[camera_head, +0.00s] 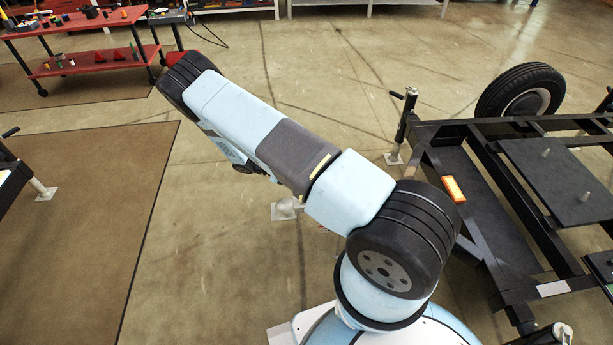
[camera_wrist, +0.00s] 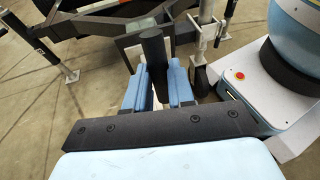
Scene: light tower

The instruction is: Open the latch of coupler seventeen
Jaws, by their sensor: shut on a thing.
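In the wrist view my gripper (camera_wrist: 156,88) has its two blue fingers closed on a dark upright piece (camera_wrist: 152,48). This piece is probably the coupler's latch handle, but no number is readable on it. The coupler body cannot be made out clearly. In the head view my own arm covers this place, and neither the fingers nor the latch shows.
A black trailer frame (camera_wrist: 85,22) lies just beyond the fingers. A jockey wheel (camera_wrist: 200,78) stands right of them. In the head view another black frame with a tyre (camera_head: 521,92) is at right. A red tool cart (camera_head: 87,60) stands at back left. Open floor lies between.

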